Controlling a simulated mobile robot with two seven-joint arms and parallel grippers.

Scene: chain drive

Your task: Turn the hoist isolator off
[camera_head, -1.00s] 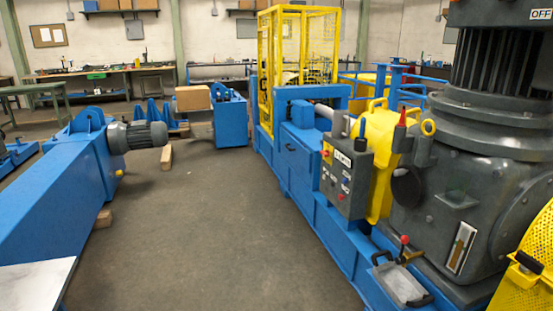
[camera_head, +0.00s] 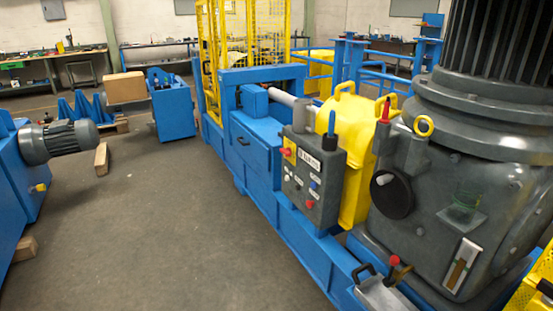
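A grey control box (camera_head: 313,178) stands on the blue machine frame, right of the middle. It has a red knob on a yellow plate (camera_head: 289,151) at its upper left, a white label too small to read, and red and blue buttons below. A black, blue-topped handle (camera_head: 329,131) stands at its top. I cannot tell for sure whether the red knob is the hoist isolator, nor read its position. A round black disc (camera_head: 392,195) sits on the large grey machine to the right. Neither of my grippers is in view.
The large grey machine (camera_head: 450,210) fills the right side, with a red-tipped lever (camera_head: 394,262) at its foot. A yellow housing (camera_head: 355,190) stands behind the box. Blue equipment with a grey motor (camera_head: 60,141) is at the left. The floor (camera_head: 150,240) between is clear.

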